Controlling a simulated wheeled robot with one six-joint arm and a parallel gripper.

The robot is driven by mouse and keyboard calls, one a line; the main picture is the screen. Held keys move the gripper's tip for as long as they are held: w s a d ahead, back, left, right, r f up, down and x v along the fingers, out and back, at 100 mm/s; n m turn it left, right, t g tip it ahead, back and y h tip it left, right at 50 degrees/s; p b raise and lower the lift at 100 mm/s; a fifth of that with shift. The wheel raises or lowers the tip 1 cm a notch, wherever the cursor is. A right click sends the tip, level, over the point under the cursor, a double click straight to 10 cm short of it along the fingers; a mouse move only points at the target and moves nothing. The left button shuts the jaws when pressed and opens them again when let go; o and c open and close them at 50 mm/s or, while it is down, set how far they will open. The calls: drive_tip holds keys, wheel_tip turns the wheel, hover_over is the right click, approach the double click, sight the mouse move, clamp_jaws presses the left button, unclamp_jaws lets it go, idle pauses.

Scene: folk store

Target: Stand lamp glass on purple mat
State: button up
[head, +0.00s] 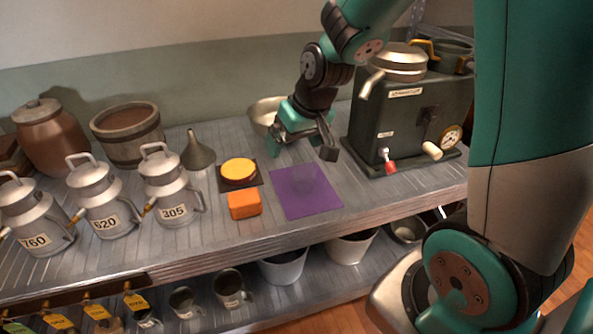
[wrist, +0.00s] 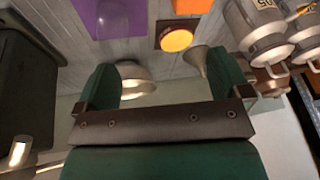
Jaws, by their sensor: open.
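The purple mat (head: 322,204) lies flat on the shelf top, left of the dark machine; it also shows at the top of the wrist view (wrist: 88,28). A faint, see-through shape, which looks like the lamp glass (head: 304,178), is on the mat; it also shows in the wrist view (wrist: 108,18). It seems upright, but its outline is hard to make out. My gripper (head: 300,148) is open and empty, behind and above the mat, apart from the glass. In the wrist view its two fingers (wrist: 165,78) stand wide apart with nothing between them.
The dark machine (head: 405,120) with a kettle (head: 398,60) on top stands close right of my gripper. A pale bowl (head: 262,112) is behind it. Left of the mat are an orange block (head: 244,205), a yellow disc (head: 238,169), a funnel (head: 197,154) and numbered cans (head: 171,190).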

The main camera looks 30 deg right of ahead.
drive_tip(key=s+a+r+n+g+y, duration=0.1)
drive_tip(key=s+a+r+n+g, duration=0.1)
drive_tip(key=s+a, duration=0.5)
drive_tip(key=s+a+r+n+g+y, duration=0.2)
drive_tip(key=s+a+r+n, duration=0.3)
drive_tip(key=s, duration=0.8)
drive_tip(key=a+r, duration=0.1)
drive_tip(key=a, duration=0.2)
drive_tip(key=shift+s+a+r+n, duration=0.2)
drive_tip(key=shift+a+n, duration=0.05)
drive_tip(key=shift+n, duration=0.05)
drive_tip(key=shift+r, duration=0.1)
